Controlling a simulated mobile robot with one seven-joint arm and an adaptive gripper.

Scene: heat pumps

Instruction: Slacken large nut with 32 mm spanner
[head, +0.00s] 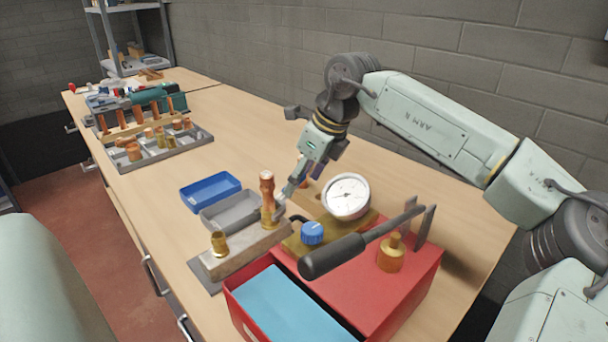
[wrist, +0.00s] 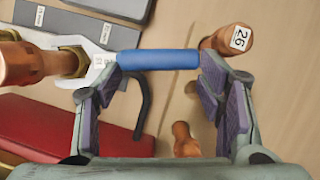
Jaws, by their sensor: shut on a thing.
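My gripper (wrist: 158,75) is shut on the blue handle of a spanner (wrist: 158,60), which spans between its fingers. It also shows in the head view (head: 298,180), just right of the upright copper fitting (head: 267,184). The spanner's grey open jaw, with a white label on its neck, lies around or against the large brass nut (wrist: 72,62). That nut sits at the base of the copper fitting (wrist: 14,62), on a block fixture (head: 240,250). The exact seating of the jaw on the nut is partly hidden by the fitting.
A copper piece labelled 26 (wrist: 226,40) stands close by the right finger, and another copper piece (wrist: 185,140) lies below. A pressure gauge (head: 346,196), a blue knob (head: 312,233) and a red case (head: 425,265) are nearby.

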